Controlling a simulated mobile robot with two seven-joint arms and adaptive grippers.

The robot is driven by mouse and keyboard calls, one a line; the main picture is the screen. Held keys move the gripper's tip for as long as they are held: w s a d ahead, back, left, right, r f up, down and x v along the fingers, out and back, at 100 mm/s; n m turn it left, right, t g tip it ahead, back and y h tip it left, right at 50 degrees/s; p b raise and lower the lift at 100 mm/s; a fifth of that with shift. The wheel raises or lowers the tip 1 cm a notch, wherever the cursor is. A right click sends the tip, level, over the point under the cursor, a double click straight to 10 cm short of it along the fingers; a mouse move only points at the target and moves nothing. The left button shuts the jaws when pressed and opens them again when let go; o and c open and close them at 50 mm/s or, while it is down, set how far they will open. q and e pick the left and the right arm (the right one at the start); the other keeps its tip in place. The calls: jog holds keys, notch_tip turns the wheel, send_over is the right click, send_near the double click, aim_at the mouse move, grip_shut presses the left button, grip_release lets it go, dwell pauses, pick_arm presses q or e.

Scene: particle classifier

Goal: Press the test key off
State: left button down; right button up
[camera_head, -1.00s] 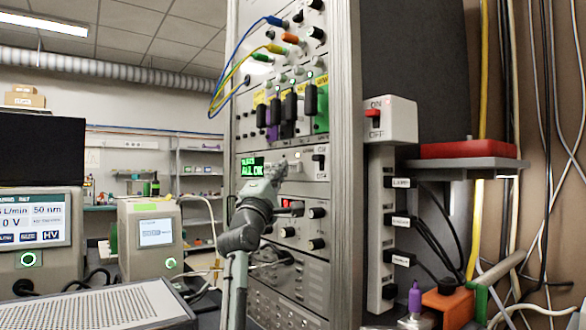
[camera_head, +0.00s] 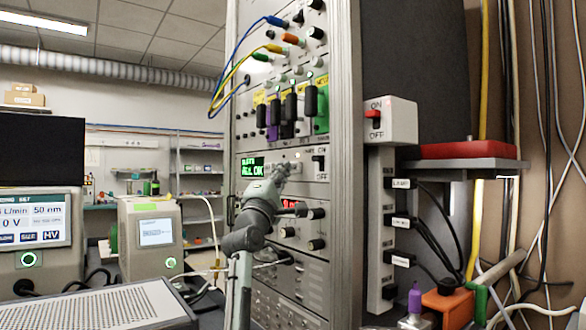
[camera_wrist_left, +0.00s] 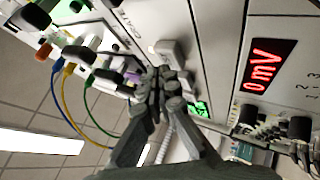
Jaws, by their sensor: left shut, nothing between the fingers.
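My left gripper (camera_head: 282,171) is shut and empty, with its fingertips in front of the rack panel that carries a green display (camera_head: 252,167) reading "ALL OK". In the left wrist view the shut fingers (camera_wrist_left: 160,78) are at a pale raised key (camera_wrist_left: 171,50) on the panel, probably the test key. The fingers overlap its near end, and I cannot tell whether they touch it. In the head view the key (camera_head: 297,167) shows just right of the fingertips. The key's label is not readable. My right gripper is not in view.
A black switch (camera_head: 319,163) sits right of the key on the same panel. Knobs (camera_head: 316,213) and a red display (camera_head: 290,205) are below. Coloured cables (camera_head: 236,73) hang above left. A white ON/OFF box (camera_head: 391,120) with a red switch is right of the rack.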

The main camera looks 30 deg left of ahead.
pick_arm(q)
jog(key=shift+w+d, duration=0.4)
jog(key=shift+w, duration=0.4)
dwell(0.8)
dwell(0.3)
jog(key=shift+s+a+p, duration=0.15)
jog(key=shift+s+a, duration=0.1)
jog(key=shift+s, duration=0.35)
jog(key=shift+s+a+p, duration=0.15)
jog(key=shift+s+a, duration=0.1)
jog(key=shift+s, duration=0.35)
jog(key=shift+s+a, duration=0.3)
jog(key=shift+s, duration=0.45)
jog(key=shift+s+a, duration=0.35)
jog(key=shift+s, duration=0.45)
jog(key=shift+s+a, duration=0.3)
jog(key=shift+s, duration=0.45)
